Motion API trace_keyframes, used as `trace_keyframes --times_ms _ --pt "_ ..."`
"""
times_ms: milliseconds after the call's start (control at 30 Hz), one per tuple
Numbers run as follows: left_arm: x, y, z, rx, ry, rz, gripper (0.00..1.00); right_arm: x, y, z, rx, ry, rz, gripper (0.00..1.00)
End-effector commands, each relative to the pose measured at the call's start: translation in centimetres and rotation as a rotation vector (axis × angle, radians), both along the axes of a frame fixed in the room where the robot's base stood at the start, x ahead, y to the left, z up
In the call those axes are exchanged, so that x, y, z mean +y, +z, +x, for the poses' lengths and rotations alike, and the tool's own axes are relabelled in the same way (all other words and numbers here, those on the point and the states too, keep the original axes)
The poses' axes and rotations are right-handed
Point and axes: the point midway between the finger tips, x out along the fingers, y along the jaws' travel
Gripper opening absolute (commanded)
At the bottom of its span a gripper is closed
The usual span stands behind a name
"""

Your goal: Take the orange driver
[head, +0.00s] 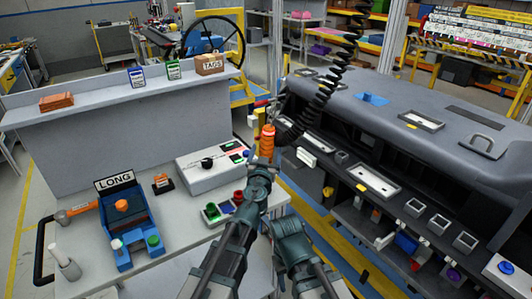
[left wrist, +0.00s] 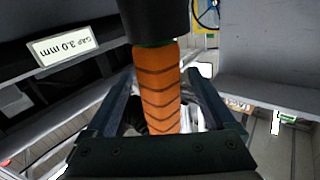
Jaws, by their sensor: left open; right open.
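The orange driver (head: 267,141) hangs upright below a black coiled cord, above the gap between the workbench and the grey dashboard module. My left gripper (head: 261,167) is just below it in the head view. In the left wrist view the driver's ridged orange handle (left wrist: 160,88) stands between the two open fingers of my left gripper (left wrist: 163,92), with its black top above. A gap shows on each side of the handle. My right gripper (head: 286,225) is lower and closer to me, open and away from the driver.
The dashboard module (head: 440,130) fills the right side. The workbench (head: 185,215) at left holds a grey control box (head: 205,175), a blue holder labelled LONG (head: 128,225) and coloured buttons (head: 220,210). The black coiled cord (head: 322,80) runs up from the driver.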

Motion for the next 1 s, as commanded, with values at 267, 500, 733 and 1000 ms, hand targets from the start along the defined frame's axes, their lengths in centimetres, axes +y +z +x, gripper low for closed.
trace_keyframes --times_ms 267,500,733,1000 --pt "-0.4 0.0 2.2 0.0 -0.004 0.0 0.89 0.0 0.0 0.0 0.0 0.0 0.0 0.5" --pt "-0.4 0.0 2.1 0.0 -0.004 0.0 0.69 0.0 0.0 0.0 0.0 0.0 0.0 0.5" --pt "-0.4 0.0 2.1 0.0 -0.004 0.0 0.28 0.0 0.0 0.0 0.0 0.0 0.0 0.5" --pt "-0.4 0.0 2.1 0.0 -0.004 0.0 0.0 0.0 0.0 0.0 0.0 0.0 0.0 0.5"
